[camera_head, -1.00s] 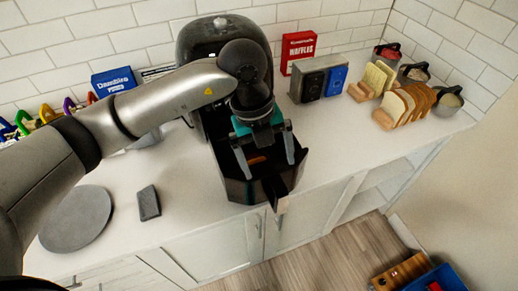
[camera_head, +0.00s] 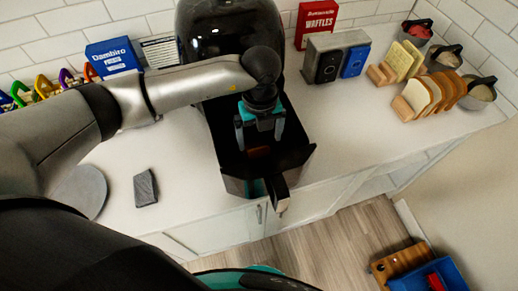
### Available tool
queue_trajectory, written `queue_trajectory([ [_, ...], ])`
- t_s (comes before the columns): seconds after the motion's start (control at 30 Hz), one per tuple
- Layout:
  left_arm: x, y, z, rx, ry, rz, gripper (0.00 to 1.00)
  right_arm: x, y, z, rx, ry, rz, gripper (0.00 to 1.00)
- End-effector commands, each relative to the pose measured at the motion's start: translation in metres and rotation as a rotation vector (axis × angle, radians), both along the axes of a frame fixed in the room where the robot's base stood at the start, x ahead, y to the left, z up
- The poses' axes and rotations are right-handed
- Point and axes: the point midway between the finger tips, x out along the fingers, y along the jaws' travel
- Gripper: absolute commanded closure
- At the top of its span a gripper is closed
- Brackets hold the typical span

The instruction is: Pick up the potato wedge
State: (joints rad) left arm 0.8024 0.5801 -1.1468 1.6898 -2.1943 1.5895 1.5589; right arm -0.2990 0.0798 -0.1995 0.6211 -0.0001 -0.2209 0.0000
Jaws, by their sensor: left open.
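An orange-brown piece, likely the potato wedge (camera_head: 259,151), lies inside the open dark drawer (camera_head: 238,186) of the black air fryer (camera_head: 225,30). It is small and dim, so its outline is hard to make out. My left gripper (camera_head: 260,137) points down over the drawer. Its two fingers are apart, with the piece showing between and just below their tips. I cannot tell whether the fingers touch it. The right gripper is not in view.
The drawer walls close in around my left gripper, and its handle (camera_head: 279,192) sticks out past the counter front. A dark block (camera_head: 145,188) and a grey round plate (camera_head: 82,192) lie to the left. Bread slices (camera_head: 425,95) stand at the right. A blue crate (camera_head: 440,275) is on the floor.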

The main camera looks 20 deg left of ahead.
Motion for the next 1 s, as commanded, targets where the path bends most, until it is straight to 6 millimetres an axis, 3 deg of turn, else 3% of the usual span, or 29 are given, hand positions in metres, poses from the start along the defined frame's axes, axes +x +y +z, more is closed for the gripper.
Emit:
queue_trajectory([
  [0.1,0.0,0.001,-0.007,0.0,0.001,0.002,0.0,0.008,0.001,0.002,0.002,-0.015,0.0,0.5],
  [0.4,0.003,0.003,-0.046,-0.001,0.003,0.001,0.0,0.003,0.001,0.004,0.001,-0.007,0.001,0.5],
  [0.73,0.003,0.003,-0.053,-0.001,-0.001,0.0,0.0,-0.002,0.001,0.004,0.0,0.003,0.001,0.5],
  [1.0,0.004,0.003,-0.053,-0.001,0.0,0.0,0.29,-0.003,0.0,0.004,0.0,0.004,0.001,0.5],
])
